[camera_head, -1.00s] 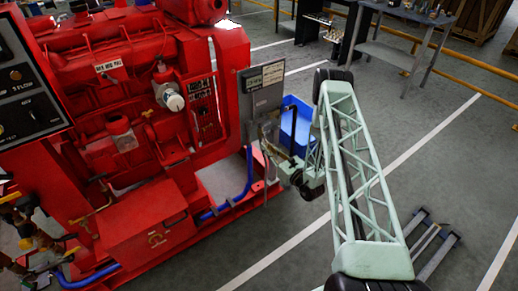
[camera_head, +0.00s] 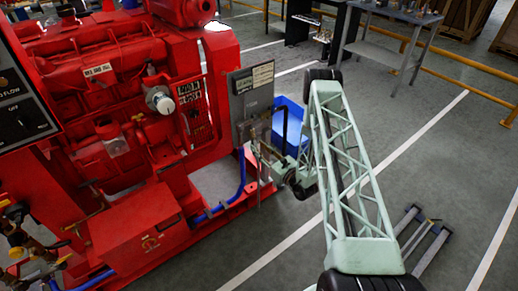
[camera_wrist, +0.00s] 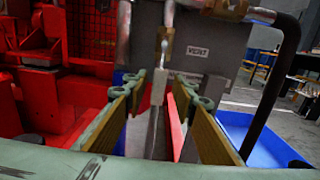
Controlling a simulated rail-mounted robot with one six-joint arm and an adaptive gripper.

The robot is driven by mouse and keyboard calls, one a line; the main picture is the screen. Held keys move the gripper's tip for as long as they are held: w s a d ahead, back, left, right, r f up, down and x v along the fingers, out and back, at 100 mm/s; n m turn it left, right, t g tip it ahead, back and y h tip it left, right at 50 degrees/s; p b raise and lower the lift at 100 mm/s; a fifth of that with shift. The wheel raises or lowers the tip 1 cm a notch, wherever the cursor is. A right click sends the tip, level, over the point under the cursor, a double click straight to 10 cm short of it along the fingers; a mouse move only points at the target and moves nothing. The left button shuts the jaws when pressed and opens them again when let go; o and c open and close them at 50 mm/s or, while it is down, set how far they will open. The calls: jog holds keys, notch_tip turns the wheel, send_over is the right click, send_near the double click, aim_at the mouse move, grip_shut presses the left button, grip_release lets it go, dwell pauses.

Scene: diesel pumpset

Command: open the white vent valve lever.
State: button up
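In the wrist view, a pale, whitish lever-like piece (camera_wrist: 159,87) stands upright in the gap between my gripper's fingers, below a brass fitting. A "VENT" label (camera_wrist: 197,51) sits on the grey panel behind it, to the right. My gripper (camera_wrist: 168,95) is open, with a yellow-brown pad on each side of the piece and visible gaps; I cannot tell if either pad touches it. In the head view, my gripper (camera_head: 264,156) is by the pipework below the grey panel (camera_head: 251,98); the lever is too small to make out there.
The red pumpset (camera_head: 130,130) fills the left. A blue bin (camera_head: 290,122) stands on the floor behind my arm. In the wrist view, a dark bent pipe (camera_wrist: 277,85) rises close on the right.

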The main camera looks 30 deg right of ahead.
jog(key=shift+s, duration=0.1)
jog(key=s+d, duration=0.1)
jog(key=s, duration=1)
jog(key=shift+s+d, duration=0.3)
jog(key=shift+d, duration=0.05)
